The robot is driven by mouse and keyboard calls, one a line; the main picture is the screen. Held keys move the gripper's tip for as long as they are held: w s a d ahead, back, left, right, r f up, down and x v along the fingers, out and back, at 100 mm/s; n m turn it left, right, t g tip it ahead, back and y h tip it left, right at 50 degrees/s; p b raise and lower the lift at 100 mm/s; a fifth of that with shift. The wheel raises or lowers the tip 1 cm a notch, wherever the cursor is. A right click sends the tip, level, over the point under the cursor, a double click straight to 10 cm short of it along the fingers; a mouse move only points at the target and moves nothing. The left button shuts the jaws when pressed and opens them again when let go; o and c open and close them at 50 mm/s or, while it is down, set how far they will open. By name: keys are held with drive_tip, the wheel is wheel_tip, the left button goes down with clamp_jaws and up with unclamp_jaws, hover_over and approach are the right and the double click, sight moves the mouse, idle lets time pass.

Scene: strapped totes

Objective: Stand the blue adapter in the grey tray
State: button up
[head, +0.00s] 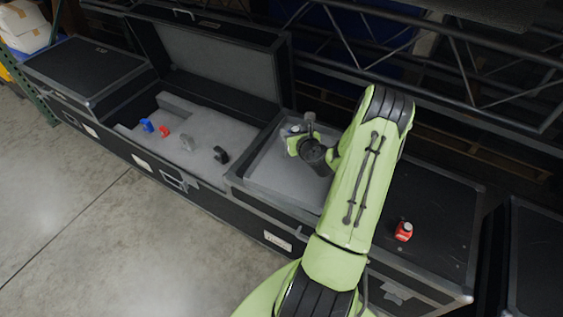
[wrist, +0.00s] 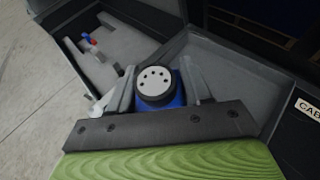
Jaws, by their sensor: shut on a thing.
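The blue adapter (wrist: 155,88) shows in the wrist view between my fingers. It has a blue body and a round grey top with several dark holes, facing the camera. My gripper (wrist: 160,92) is shut on it. In the head view my gripper (head: 298,135) is over the back part of the grey tray (head: 258,180), and my arm hides the tray's right side. The grey tray also shows around the fingers in the wrist view (wrist: 232,72). The adapter's lower end is hidden, so I cannot tell whether it touches the tray floor.
An open case left of the tray holds a blue piece (head: 147,125), a red piece (head: 164,131), a grey piece (head: 187,143) and a black piece (head: 221,155). Its raised lid (head: 215,68) stands behind. A red object (head: 403,231) sits on the black case top at right.

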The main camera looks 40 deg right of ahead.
sight(292, 172)
wheel_tip(292, 172, down, 17)
drive_tip(key=b, duration=0.6)
drive_tip(key=shift+s+b, duration=0.15)
drive_tip(key=shift+b, duration=0.15)
drive_tip(key=shift+f, duration=0.1)
drive_tip(key=shift+f, duration=0.15)
drive_tip(key=o, duration=1.1)
